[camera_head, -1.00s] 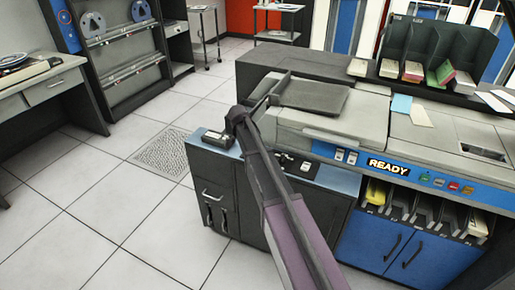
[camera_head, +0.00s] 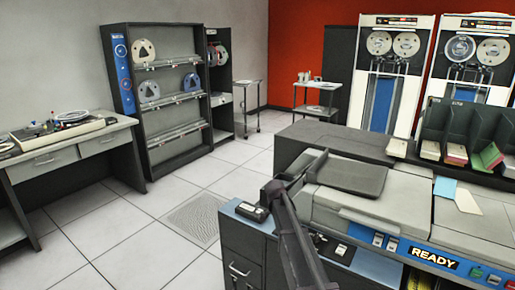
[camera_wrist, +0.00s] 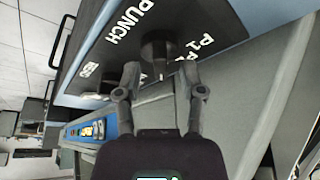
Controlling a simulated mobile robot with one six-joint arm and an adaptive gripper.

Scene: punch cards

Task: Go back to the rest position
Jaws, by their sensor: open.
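My gripper (camera_wrist: 160,80) shows in the wrist view with its two fingers spread apart and nothing held between them. Beyond the fingertips is a dark panel (camera_wrist: 110,60) with white lettering, including "PUNCH", and a dark round knob (camera_wrist: 156,48). I cannot tell whether the fingers touch the knob. In the head view my dark arm reaches up from the bottom edge over the front left of the grey and blue card machine (camera_head: 400,205). Its lit sign (camera_head: 432,257) reads "READY". My fingers cannot be made out in the head view.
A dark rack (camera_head: 465,118) with card stacks stands on the machine's back right. A desk (camera_head: 50,165) and a tape-reel shelf (camera_head: 160,100) stand at the left. Tape cabinets (camera_head: 395,60) and a small cart (camera_head: 318,95) are at the back. The tiled floor between is clear.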

